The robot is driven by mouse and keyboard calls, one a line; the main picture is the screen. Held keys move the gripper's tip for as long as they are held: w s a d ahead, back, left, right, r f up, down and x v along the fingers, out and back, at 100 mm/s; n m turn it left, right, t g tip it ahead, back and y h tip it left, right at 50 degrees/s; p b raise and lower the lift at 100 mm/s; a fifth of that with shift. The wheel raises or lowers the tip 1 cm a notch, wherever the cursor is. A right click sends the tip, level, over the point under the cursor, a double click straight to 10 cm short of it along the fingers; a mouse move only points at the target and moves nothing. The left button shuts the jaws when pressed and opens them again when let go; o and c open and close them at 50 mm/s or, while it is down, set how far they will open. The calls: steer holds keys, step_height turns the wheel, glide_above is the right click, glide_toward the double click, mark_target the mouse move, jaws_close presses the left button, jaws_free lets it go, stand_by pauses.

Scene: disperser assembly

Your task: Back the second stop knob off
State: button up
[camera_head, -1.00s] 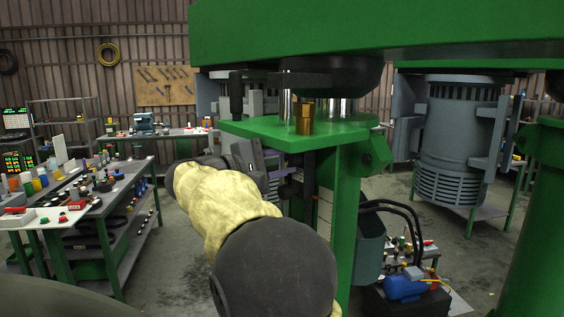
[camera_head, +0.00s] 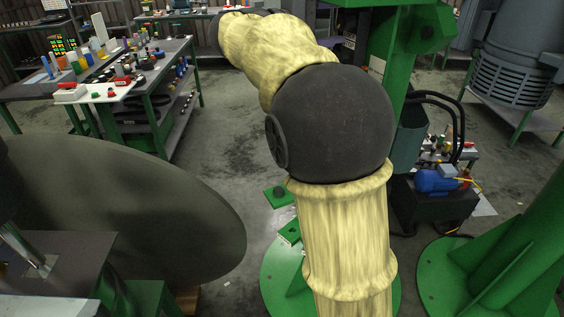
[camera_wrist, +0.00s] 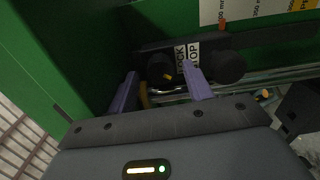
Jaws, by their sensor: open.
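In the wrist view two round black knobs sit side by side on a dark bar against a green panel. The left knob (camera_wrist: 160,68) has a small yellow mark beside it. The right knob (camera_wrist: 228,67) is plain black. A white label (camera_wrist: 187,54) between them reads roughly "LOCK" and "STOP". I cannot tell which is the second stop knob. My gripper (camera_wrist: 161,74) is open, its two purple-grey fingers apart. The left knob shows between and just beyond the fingertips; contact cannot be told. In the head view my arm hides the gripper and the knobs are not visible.
Bright metal rods (camera_wrist: 265,80) run below the bar in the wrist view. In the head view the green machine column (camera_head: 395,60) stands behind my arm. A large dark disc (camera_head: 120,215) is at left, a cluttered bench (camera_head: 150,85) behind it, and a blue motor (camera_head: 435,181) at right.

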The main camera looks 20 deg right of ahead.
steer(key=m+b, duration=0.1)
steer(key=m, duration=0.4)
steer(key=shift+b, duration=0.3)
steer(key=m, duration=0.4)
steer(key=shift+m, duration=0.3)
steer(key=m, duration=0.4)
steer(key=shift+r+m, duration=0.1)
steer(key=shift+m, duration=0.3)
steer(key=m+p, duration=0.1)
steer(key=m, duration=0.2)
steer(key=shift+s+p, duration=0.1)
steer(key=shift+p, duration=0.25)
steer(key=shift+m, duration=0.7)
steer(key=s+a+b, duration=0.3)
steer(key=a, duration=1.5)
steer(key=w+d+f+n+t+y+p, duration=0.1)
steer(key=w+d+f+n+y, duration=0.15)
steer(key=f+n, duration=0.3)
steer(key=w+d+f+n+t+y+p, duration=0.1)
steer(key=d+f+n+y, duration=0.15)
steer(key=f+n, duration=0.35)
steer(key=s+f+n+g+y+p, duration=0.1)
steer(key=s+f+n+y, duration=0.1)
steer(key=f, duration=0.6)
steer(key=s+f+n+g+y+p, duration=0.1)
steer(key=s+f+y, duration=0.3)
steer(key=f, duration=0.4)
steer(key=shift+s+f+n+y+p, duration=0.3)
steer(key=shift+s+n+p, duration=0.15)
steer(key=shift+n, duration=0.3)
